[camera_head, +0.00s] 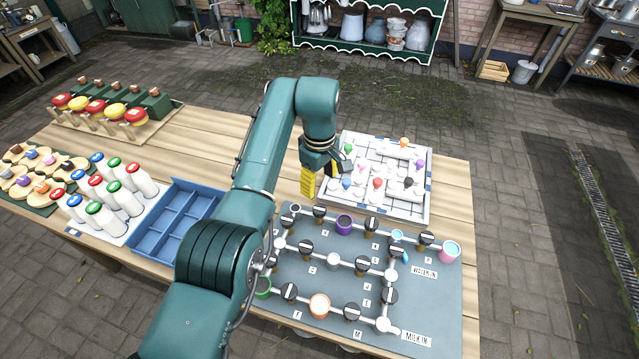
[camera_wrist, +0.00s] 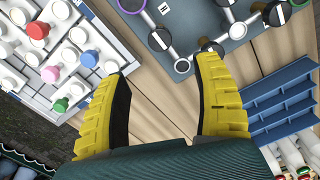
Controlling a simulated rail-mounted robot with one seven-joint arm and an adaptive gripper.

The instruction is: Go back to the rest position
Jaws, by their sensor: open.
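My gripper (camera_head: 318,183) has yellow fingers and hangs over the wooden table, between the white tiled board and the grey pipe mat. In the wrist view its two yellow fingers (camera_wrist: 168,105) are wide apart, with bare table planks between them. Nothing is held. The green arm reaches across the middle of the head view and hides part of the table and part of the blue tray.
A white tiled board (camera_head: 416,209) with coloured knobs lies beyond the gripper. A grey mat (camera_head: 423,309) bears pipes and valves. A blue divided tray (camera_head: 176,213), white bottles (camera_head: 141,180) and a rack (camera_head: 170,112) of red and yellow items stand left. Bare planks (camera_head: 215,137) lie behind.

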